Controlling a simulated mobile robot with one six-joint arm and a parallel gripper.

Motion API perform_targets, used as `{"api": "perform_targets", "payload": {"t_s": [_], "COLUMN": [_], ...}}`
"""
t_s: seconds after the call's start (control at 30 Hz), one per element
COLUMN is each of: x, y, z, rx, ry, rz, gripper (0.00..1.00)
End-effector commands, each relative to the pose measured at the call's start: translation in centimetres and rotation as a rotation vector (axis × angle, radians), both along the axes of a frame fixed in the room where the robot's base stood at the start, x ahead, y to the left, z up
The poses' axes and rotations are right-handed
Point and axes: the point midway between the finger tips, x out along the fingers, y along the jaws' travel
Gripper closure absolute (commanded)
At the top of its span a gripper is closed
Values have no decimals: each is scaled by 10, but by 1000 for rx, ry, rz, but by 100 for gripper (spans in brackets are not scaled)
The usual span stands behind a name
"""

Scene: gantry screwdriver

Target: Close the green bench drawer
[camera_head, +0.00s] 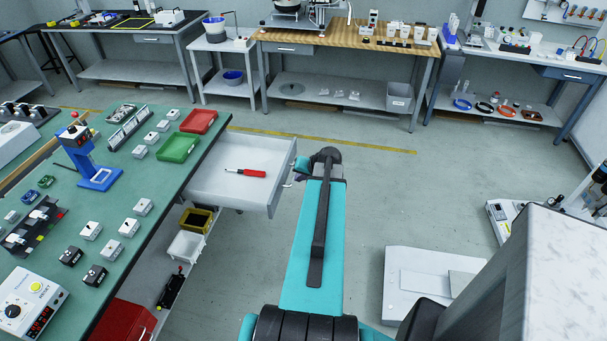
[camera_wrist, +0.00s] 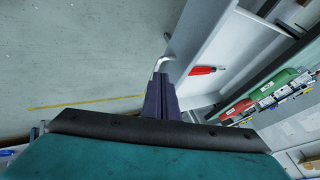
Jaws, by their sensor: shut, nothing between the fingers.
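The green bench (camera_head: 110,185) stands at left in the head view. Its pale grey drawer (camera_head: 225,195) is pulled out on the bench's right side, with a red screwdriver (camera_head: 245,172) lying inside. In the wrist view the drawer (camera_wrist: 212,45) lies right of the fingers, and the red screwdriver (camera_wrist: 203,70) shows in it. A curved metal handle (camera_wrist: 161,62) shows just beyond the fingertips of my gripper (camera_wrist: 159,82). My gripper is shut and empty, close to the drawer front; I cannot tell whether it touches. In the head view my arm mostly hides the gripper.
Red (camera_head: 199,121) and green (camera_head: 178,147) trays and small boxes sit on the bench top. Bins (camera_head: 186,245) stand on a shelf beneath the drawer. The floor (camera_head: 400,190) right of my arm is clear up to a low white platform (camera_head: 415,300).

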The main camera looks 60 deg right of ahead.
Motion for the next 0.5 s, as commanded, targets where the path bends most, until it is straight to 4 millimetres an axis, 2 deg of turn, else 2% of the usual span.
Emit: {"api": "perform_targets", "payload": {"t_s": [0.27,0.5], "x": [20,46], "y": [-7,2], "z": [-26,-23], "rx": [2,0], "ry": [1,0], "rz": [3,2], "gripper": [100,100]}}
